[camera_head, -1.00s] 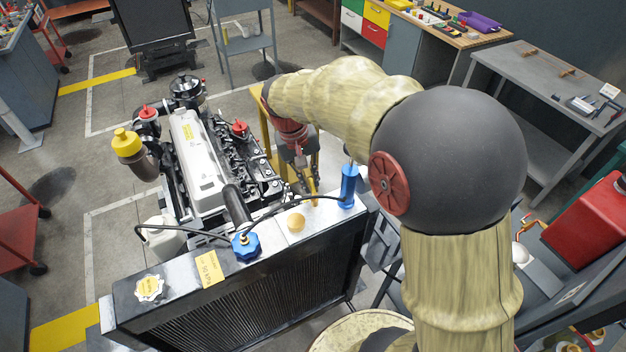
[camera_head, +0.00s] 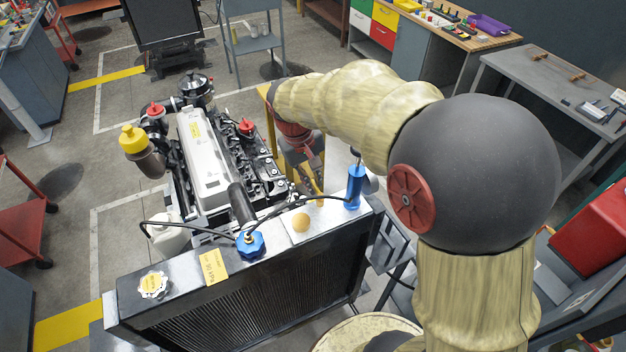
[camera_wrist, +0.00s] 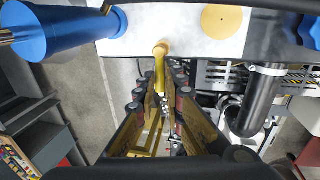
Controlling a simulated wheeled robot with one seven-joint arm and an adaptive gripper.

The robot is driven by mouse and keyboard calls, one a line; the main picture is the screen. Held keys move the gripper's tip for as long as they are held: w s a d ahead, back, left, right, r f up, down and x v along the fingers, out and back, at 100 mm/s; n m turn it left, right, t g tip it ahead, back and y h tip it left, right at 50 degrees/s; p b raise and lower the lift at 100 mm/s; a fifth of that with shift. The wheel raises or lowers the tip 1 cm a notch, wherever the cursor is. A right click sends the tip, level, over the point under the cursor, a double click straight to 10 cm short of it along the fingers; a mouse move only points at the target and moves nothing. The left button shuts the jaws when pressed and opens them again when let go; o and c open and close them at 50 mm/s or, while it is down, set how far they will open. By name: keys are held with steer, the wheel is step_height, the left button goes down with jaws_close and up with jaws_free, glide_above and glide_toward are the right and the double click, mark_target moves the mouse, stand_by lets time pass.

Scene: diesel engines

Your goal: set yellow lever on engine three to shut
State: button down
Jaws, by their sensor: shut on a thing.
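The yellow lever (camera_wrist: 160,68) shows in the wrist view, with a round orange-yellow knob at its end near the radiator's top edge. My gripper (camera_wrist: 160,92) is closed around the lever's shaft, with its dark-padded fingers on either side and the knob sticking out beyond them. In the head view my gripper (camera_head: 314,188) is beside the engine (camera_head: 205,160), just behind the radiator, and the lever is only partly visible there. The lever's pivot and any position marks are hidden by my fingers. I cannot read which engine number this is.
The radiator (camera_head: 240,285) stands in front of the engine, with a blue cylinder (camera_head: 355,187), a blue cap (camera_head: 249,243) and a black hose on top. A grey workbench (camera_head: 560,95) stands at the right. Open floor (camera_head: 75,235) lies left of the engine.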

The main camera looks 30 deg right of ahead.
steer(key=c, duration=1.9)
jaws_free()
steer(key=r, duration=0.4)
steer(key=a+r, duration=0.1)
steer(key=r, duration=0.3)
steer(key=a+r, duration=0.1)
steer(key=r, duration=0.2)
steer(key=shift+a+r, duration=0.25)
steer(key=shift+r, duration=0.15)
